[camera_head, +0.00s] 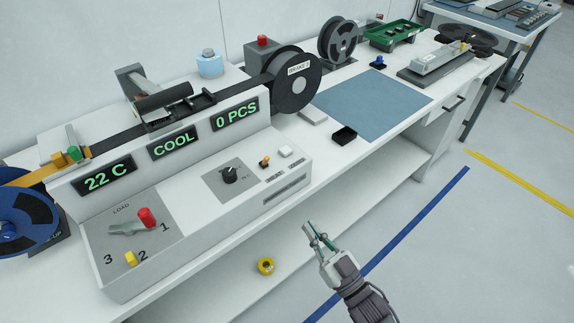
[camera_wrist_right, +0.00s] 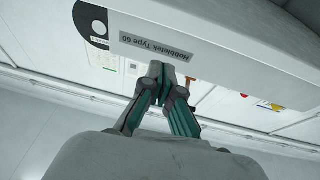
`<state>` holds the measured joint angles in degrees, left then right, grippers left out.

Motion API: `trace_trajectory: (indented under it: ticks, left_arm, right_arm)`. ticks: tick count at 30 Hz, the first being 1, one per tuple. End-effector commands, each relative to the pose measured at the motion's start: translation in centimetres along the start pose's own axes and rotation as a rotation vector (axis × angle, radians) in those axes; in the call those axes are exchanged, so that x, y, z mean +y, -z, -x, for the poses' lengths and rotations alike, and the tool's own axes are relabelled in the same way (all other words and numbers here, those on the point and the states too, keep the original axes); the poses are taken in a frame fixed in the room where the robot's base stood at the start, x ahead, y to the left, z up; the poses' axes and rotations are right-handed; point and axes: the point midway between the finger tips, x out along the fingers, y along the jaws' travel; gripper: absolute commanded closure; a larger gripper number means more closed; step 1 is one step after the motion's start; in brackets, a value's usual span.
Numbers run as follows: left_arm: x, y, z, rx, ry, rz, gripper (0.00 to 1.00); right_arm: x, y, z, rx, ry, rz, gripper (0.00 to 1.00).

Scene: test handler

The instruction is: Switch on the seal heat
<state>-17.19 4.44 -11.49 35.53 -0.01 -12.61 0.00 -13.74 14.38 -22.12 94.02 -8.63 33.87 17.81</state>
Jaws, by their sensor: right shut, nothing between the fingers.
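The grey sealing machine (camera_head: 190,222) stands on the white bench. Its displays read 22 C (camera_head: 108,176), COOL (camera_head: 174,144) and 0 PCS (camera_head: 237,114). Its sloped panel has a black rotary knob (camera_head: 229,175) on a dark plate, a small orange-and-black toggle (camera_head: 265,162) and a white button (camera_head: 285,152). The labels by these controls are too small to read, so I cannot tell which is the seal heat. My right gripper (camera_head: 313,234) is shut and empty, in front of the bench and apart from the panel. Its fingers show in the wrist view (camera_wrist_right: 166,83). My left gripper is not in view.
A yellow roll (camera_head: 265,266) is below the panel. The floor right of the bench is clear.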

Motion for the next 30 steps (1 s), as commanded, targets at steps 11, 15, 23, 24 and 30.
trace_trajectory:
  ticks: [11, 15, 23, 24, 30]
  left_arm:
    - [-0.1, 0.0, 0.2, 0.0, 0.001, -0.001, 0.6]
    - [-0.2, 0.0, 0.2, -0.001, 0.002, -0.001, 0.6]
    - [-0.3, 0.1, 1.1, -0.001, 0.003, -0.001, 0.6]
    - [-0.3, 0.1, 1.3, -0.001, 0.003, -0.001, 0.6]
    - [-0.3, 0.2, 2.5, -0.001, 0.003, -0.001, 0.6]
  right_arm:
    - [-1.4, 4.4, -1.1, 0.118, 0.055, -0.006, 1.0]
    - [-1.4, 4.4, -1.2, 0.117, 0.054, -0.006, 1.0]
    - [-1.4, 5.0, -3.7, 0.12, 0.052, -0.006, 1.0]
    - [-1.5, 5.1, -4.5, 0.12, 0.053, -0.006, 1.0]
    - [-1.8, 5.6, -8.9, 0.119, 0.053, -0.007, 1.0]
